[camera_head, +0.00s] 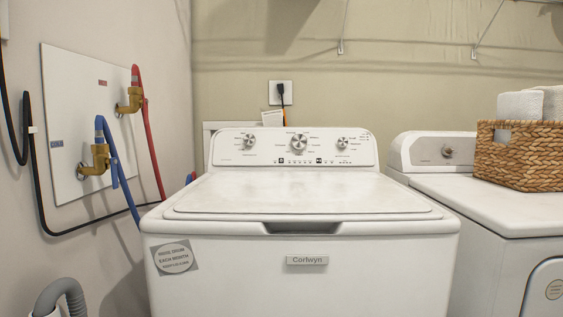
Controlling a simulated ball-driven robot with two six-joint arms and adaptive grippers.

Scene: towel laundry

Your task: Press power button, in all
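A white top-loading washer (302,278) stands in the middle, facing me, with its lid (298,196) shut. Its control panel (262,158) rises at the back and carries three round silver knobs: a left knob (249,140), a larger middle knob (298,142) and a right knob (342,142). A row of small dark marks or buttons (300,161) runs below the middle knob. The labels are too small to read, so I cannot tell which one is the power button. Neither of my grippers is in view.
A second white machine (490,195) stands at the right, with a wicker basket (520,155) of towels (520,105) on top. Blue hose (122,172) and red hose (152,150) hang from left wall valves. A plug sits in the outlet (281,93). Space above the washer lid is clear.

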